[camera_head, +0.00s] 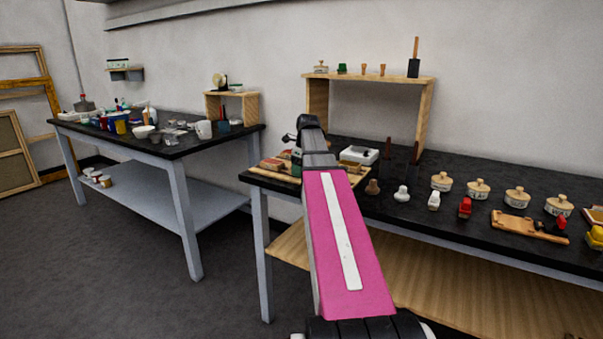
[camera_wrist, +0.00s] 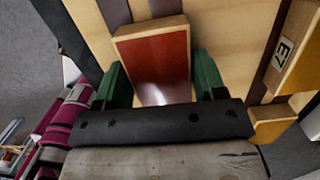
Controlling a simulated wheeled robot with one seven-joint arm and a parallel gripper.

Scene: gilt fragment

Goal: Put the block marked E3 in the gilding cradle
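In the wrist view, a wooden block with a glossy red-brown face (camera_wrist: 155,62) fills the gap between the green fingers of my gripper (camera_wrist: 163,80). Both fingers appear to touch its sides. No mark shows on the face in view, so I cannot read whether it is E3. A block marked E7 (camera_wrist: 285,50) lies to the right, apart from the fingers. In the head view, my gripper (camera_head: 296,160) is over the left end of the black bench, at a pale wooden tray (camera_head: 268,172), and my arm hides part of it. I cannot clearly identify the gilding cradle.
The black bench (camera_head: 470,235) holds several lidded jars (camera_head: 442,181), small stamps (camera_head: 434,201), a white dish (camera_head: 359,154) and a wooden board (camera_head: 528,227). A wooden shelf (camera_head: 425,82) stands behind. A second cluttered table (camera_head: 178,148) is at the left, with open floor between.

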